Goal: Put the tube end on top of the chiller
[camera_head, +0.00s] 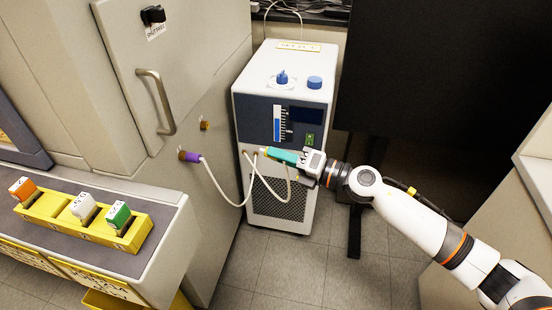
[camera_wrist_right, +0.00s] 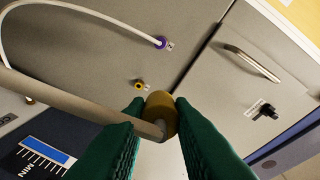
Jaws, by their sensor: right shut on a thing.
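The chiller (camera_head: 290,62) is a white upright box with a dark blue front panel, a vent grille and two blue knobs on its pale top. My right gripper (camera_head: 268,152), with green fingers, is in front of the chiller, below its display and lower than its top. It is shut on the tube end, a brass-yellow fitting (camera_wrist_right: 161,112) between the fingers in the right wrist view. A pale tube (camera_wrist_right: 75,98) runs from it. Loops of white tube (camera_head: 286,190) hang at the chiller's front. My left gripper is not in view.
A purple fitting (camera_head: 189,156) with a white tube sits on the grey cabinet (camera_head: 205,90), below a bare brass port (camera_head: 204,125). A yellow holder (camera_head: 75,222) with orange, white and green items stands at left. A dark panel (camera_head: 430,70) stands right of the chiller.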

